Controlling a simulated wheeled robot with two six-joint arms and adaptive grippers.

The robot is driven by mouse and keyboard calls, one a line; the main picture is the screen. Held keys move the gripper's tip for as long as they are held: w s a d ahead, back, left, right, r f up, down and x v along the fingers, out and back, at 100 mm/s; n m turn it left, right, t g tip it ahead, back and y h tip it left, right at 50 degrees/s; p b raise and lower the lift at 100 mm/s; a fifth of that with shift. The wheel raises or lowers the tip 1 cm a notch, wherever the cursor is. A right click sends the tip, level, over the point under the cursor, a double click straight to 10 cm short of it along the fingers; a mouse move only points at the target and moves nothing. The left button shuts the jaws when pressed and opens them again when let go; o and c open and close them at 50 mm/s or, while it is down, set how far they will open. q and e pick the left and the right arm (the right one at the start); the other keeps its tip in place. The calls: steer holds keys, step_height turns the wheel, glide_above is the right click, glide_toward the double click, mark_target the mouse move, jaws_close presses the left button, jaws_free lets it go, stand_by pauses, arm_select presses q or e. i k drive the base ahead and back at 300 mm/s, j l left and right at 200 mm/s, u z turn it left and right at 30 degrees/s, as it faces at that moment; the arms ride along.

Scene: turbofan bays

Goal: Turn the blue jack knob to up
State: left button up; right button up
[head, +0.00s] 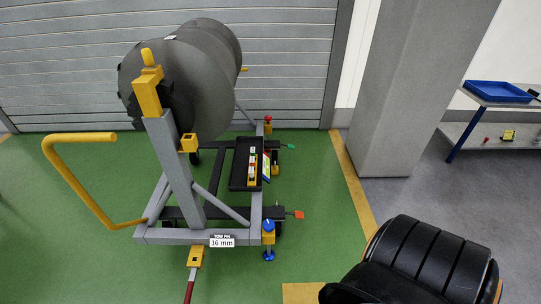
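The blue jack knob (268,226) sits on top of a yellow jack housing (268,239) at the near right corner of the grey engine stand (170,236). A small pale mark shows on the knob, but it is too small to read its setting. A blue foot (268,256) stands below the housing, at the green floor.
A grey engine (205,65) hangs on the stand. A yellow handle (75,187) sticks out left. A red-knobbed jack (267,120) is at the far corner. An orange tab (298,214) juts right. A pillar (405,90) and a table with a blue tray (497,91) stand right.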

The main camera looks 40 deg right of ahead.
mark_target(268, 225)
steer(key=k+l+u, duration=0.3)
steer(key=k, duration=0.2)
steer(key=k+l+u, duration=0.25)
steer(key=k, duration=0.3)
steer(key=l+u, duration=0.2)
steer(key=l, duration=0.7)
steer(key=l+u, duration=0.25)
steer(key=l, duration=0.6)
steer(key=k, duration=0.05)
